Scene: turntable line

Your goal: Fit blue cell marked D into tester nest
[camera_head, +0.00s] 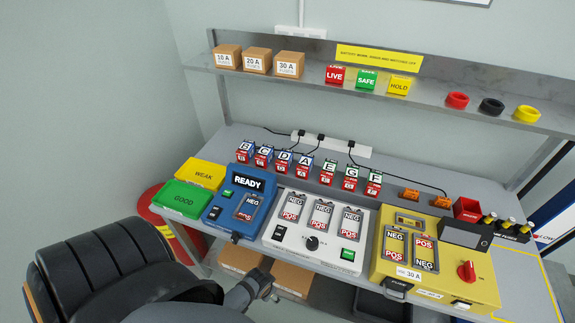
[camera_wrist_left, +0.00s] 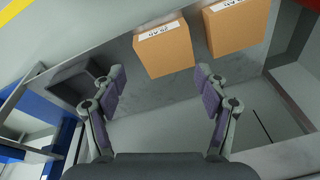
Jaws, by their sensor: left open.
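The blue cell marked D (camera_head: 282,165) stands in a row of lettered cells at the back of the bench, between cells C (camera_head: 263,160) and A (camera_head: 304,170). The blue tester (camera_head: 222,212) shows READY on its display, and its nest (camera_head: 247,207) looks empty, with a NEG/POS label area. My left gripper (camera_head: 262,284) is low in front of the bench, away from the cells. In the left wrist view, my left gripper (camera_wrist_left: 162,88) has its fingers wide apart with nothing between them. My right gripper is not in view.
A white unit (camera_head: 275,235) with three nests and a yellow unit (camera_head: 480,285) with two nests stand right of the tester. Green GOOD (camera_head: 183,198) and yellow WEAK (camera_head: 203,174) pads lie left. Brown boxes (camera_wrist_left: 163,52) sit below the bench. An upper shelf (camera_head: 310,80) overhangs the back.

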